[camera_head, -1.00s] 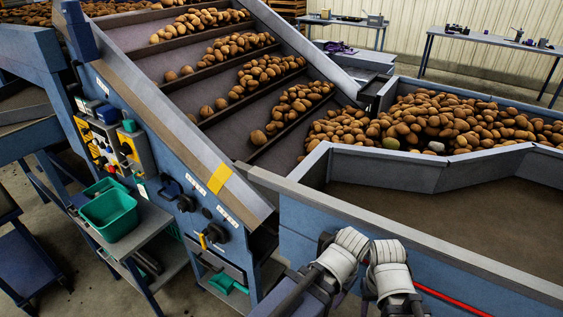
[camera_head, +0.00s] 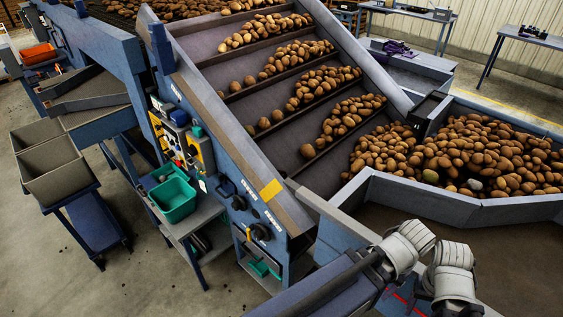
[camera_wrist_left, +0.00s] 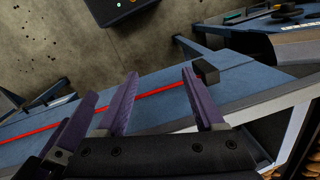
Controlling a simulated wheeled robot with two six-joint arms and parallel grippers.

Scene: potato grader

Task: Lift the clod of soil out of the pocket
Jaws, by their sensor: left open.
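I cannot pick out a clod of soil for certain. Brown potatoes (camera_head: 348,118) lie in rows in the pockets of the sloping elevator (camera_head: 278,103). More potatoes (camera_head: 490,150) fill the hopper at its foot, with a greyish lump (camera_head: 474,184) and a greenish one (camera_head: 431,176) among them. My left gripper (camera_wrist_left: 158,88) is open and empty in the left wrist view, its purple fingers over a blue beam with a red line. In the head view my wrists are at the bottom right, by the hopper's front; the fingers there are not clear.
A grey hopper wall (camera_head: 440,203) stands beside my arms. A control panel (camera_head: 178,140) and a green bin (camera_head: 172,198) are at the elevator's left side. A grey crate (camera_head: 52,165) sits on a blue trolley farther left. Open floor lies at the lower left.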

